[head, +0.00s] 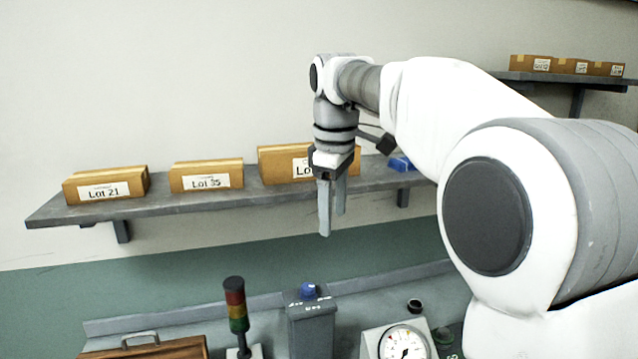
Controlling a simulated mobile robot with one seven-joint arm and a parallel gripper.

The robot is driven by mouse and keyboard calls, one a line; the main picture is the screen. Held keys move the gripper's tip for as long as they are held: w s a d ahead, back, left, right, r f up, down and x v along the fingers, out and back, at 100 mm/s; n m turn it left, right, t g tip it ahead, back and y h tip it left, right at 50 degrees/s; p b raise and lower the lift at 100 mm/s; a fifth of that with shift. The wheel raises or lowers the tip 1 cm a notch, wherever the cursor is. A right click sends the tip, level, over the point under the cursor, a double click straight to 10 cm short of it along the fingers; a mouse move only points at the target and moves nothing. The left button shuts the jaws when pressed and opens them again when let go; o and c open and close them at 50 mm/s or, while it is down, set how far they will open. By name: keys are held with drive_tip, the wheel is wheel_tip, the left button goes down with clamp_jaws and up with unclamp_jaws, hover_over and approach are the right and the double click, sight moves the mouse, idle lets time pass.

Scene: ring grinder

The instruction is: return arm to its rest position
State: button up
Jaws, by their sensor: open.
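My gripper (332,228) hangs from my arm near the middle of the head view, fingers pointing down. Its two grey fingers are apart, with nothing seen between them. In the picture it overlaps the front of a shelf and part of a "Lot" box (282,163), whose label it partly hides. My arm is bent and reaches in from the right, hiding much of that side.
A wall shelf (240,204) holds boxes Lot 21 (106,186) and Lot 35 (206,177) and a blue object (401,164). Below stand a signal tower (236,305), a blue-buttoned post (311,325) and a gauge (404,345). Another shelf (600,80) is upper right.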

drive_tip(key=s+d+f+m+t+b, duration=0.1)
drive_tip(key=s+d+f+m, duration=0.2)
drive_tip(key=s, duration=0.4)
drive_tip(key=s+d+m+t+b, duration=0.1)
drive_tip(key=s+d+m, duration=0.35)
drive_tip(key=s, duration=0.25)
drive_tip(key=s+d+f+m+t, duration=0.1)
drive_tip(key=s+d+f+m, duration=0.1)
drive_tip(key=s+f, duration=0.3)
drive_tip(key=s+d+f+m+t+b, duration=0.1)
drive_tip(key=s+d+f+m, duration=0.1)
drive_tip(key=s+f, duration=0.4)
drive_tip(key=shift+s+m, duration=0.5)
drive_tip(key=shift+m, duration=0.25)
